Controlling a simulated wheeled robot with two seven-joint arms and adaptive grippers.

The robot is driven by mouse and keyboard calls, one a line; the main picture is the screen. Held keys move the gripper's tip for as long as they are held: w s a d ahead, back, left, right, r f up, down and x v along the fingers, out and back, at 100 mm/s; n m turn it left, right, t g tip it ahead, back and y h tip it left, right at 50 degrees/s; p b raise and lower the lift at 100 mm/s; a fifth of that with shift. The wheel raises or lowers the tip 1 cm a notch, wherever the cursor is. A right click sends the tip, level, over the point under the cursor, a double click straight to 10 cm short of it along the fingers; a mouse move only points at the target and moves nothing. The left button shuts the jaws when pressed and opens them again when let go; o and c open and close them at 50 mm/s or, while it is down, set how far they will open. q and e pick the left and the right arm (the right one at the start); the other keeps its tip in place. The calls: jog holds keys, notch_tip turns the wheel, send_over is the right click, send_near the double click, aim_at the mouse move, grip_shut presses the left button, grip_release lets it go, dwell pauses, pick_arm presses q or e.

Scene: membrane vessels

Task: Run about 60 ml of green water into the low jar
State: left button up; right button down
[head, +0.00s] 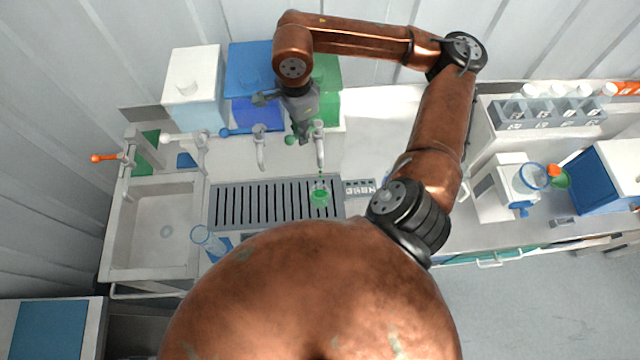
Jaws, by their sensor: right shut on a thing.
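A low clear jar (320,197) with green liquid in it stands on the slotted drain grate, under the spout of the green-marked tap (320,150). A small bit of green shows between spout and jar, in line with the spout. My right gripper (299,132) reaches down from above, just left of this tap, and is shut at its lever with the green knob (290,141). The fingers partly hide the lever. The green tank (328,88) stands behind, partly covered by my arm. The liquid level cannot be read from here. My left gripper is not in view.
The blue-marked tap (260,150) and a white-knobbed tap (202,150) stand to the left. A clear blue-tinted glass (202,236) stands near the sink (160,215). A rack (545,113) and a white device (500,190) are at right. Bare counter (375,125) lies right of the taps.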

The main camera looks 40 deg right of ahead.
jog(key=m, duration=0.2)
jog(key=w+d+m+b, duration=0.1)
jog(key=m, duration=0.1)
jog(key=w+m+b, duration=0.1)
jog(key=m, duration=0.1)
jog(key=shift+w+d, duration=0.15)
jog(key=shift+w, duration=0.05)
jog(key=c, duration=2)
grip_release()
jog(key=shift+w, duration=0.1)
jog(key=shift+o, duration=0.3)
jog(key=shift+r, duration=0.1)
notch_tip(320, 180, up, 12)
